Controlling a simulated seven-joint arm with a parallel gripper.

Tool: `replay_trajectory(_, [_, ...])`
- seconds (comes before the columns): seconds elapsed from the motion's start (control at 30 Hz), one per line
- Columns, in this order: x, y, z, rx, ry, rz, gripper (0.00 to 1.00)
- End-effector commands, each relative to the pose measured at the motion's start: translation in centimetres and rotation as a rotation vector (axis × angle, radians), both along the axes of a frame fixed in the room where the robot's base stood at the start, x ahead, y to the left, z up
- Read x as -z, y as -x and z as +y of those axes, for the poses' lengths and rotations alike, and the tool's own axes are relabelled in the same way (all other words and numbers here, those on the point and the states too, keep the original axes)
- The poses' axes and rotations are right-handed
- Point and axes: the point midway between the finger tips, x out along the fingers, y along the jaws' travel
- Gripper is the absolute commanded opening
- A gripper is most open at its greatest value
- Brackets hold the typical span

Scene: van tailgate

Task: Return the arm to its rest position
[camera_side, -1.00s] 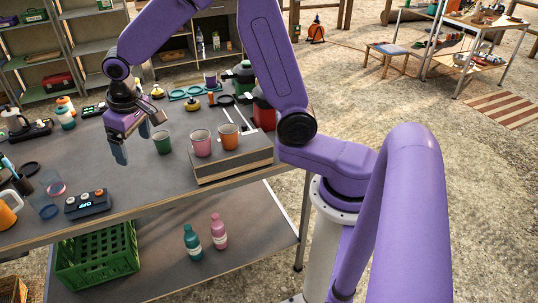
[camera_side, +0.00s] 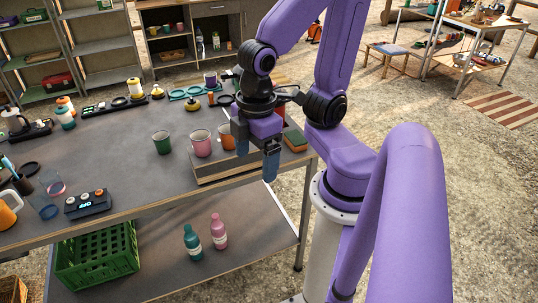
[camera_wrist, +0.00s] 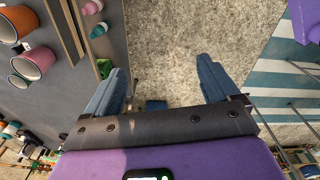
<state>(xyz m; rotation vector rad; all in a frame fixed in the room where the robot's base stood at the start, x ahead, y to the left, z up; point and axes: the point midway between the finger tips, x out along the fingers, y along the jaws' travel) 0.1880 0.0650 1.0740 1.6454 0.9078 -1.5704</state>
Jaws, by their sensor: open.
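My gripper (camera_side: 256,158) hangs beside the right end of the table, close to my base, with its fingers pointing down. It is open and empty. In the wrist view the two blue fingers (camera_wrist: 162,88) stand wide apart over bare ground. In the side view the gripper partly covers the right end of a wooden block (camera_side: 222,170) on the table. My upper arm is folded back toward my base.
An orange cup (camera_side: 226,136) and a pink cup (camera_side: 202,144) stand by the block, left of my gripper. A green cup (camera_side: 161,143) is farther left. Two bottles and a green crate (camera_side: 97,256) are on the lower shelf.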

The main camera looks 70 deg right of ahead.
Motion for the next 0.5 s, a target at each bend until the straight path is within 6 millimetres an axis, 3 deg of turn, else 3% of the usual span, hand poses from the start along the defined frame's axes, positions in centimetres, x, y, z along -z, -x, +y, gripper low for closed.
replay_trajectory(0.2, [0.2, 2.3, -1.1, -0.078, 0.005, 0.014, 0.88])
replay_trajectory(0.5, [0.2, 2.4, -1.2, -0.082, 0.006, 0.015, 0.88])
